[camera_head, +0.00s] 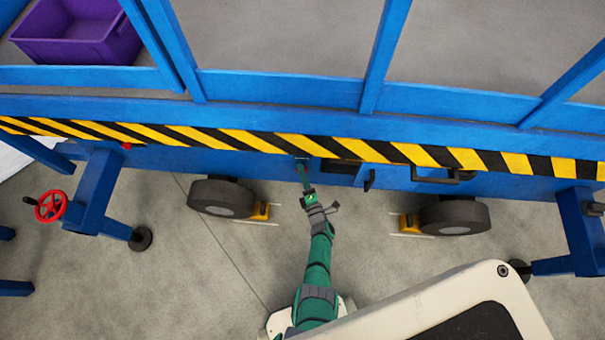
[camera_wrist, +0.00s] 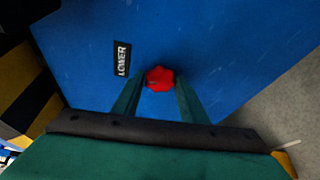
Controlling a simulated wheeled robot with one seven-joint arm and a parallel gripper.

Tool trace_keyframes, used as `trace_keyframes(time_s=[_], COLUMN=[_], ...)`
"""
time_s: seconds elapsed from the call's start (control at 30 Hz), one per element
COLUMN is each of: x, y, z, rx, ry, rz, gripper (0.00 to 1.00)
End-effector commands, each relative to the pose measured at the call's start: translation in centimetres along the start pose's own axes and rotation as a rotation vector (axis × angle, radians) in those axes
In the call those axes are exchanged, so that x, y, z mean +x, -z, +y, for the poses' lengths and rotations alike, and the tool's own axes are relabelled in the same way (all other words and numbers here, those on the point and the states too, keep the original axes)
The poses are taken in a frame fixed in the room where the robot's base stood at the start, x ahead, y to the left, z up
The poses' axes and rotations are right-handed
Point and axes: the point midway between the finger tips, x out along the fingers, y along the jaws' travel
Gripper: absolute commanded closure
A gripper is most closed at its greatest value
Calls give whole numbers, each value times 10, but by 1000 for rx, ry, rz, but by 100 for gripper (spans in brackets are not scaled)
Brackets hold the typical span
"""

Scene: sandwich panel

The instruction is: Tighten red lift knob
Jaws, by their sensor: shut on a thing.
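The red knob (camera_wrist: 160,78) sits on a blue panel (camera_wrist: 215,50) in the wrist view, close to a black label reading "LOWER" (camera_wrist: 122,59). My gripper (camera_wrist: 159,88) has its two green fingers on either side of the knob, shut on it. In the head view my gripper (camera_head: 302,166) reaches the blue frame just under the striped edge, and the knob is hidden there.
Above are blue rails (camera_head: 270,88) and a yellow-black striped edge (camera_head: 220,135). Wheels (camera_head: 222,197) with yellow chocks (camera_head: 260,211) stand on both sides of my arm. A red handwheel (camera_head: 50,206) is at left, a purple crate (camera_head: 75,50) at upper left.

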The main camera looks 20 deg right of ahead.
Motion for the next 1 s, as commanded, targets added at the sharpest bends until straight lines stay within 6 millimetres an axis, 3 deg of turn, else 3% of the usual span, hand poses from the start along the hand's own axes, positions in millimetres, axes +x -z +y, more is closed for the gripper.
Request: trace_keyframes(time_s=[0.3, 0.83, 0.87, 0.9, 1.0], x=[0, 0, 0, 0, 0], y=[1, 1, 1, 1, 1], z=[-1, -1, -1, -1, -1], rx=[106, 126, 126, 126, 125], ry=[-42, -51, -51, -51, -51], rz=[2, 2, 2, 2, 2], gripper=[84, 84, 56, 47, 44])
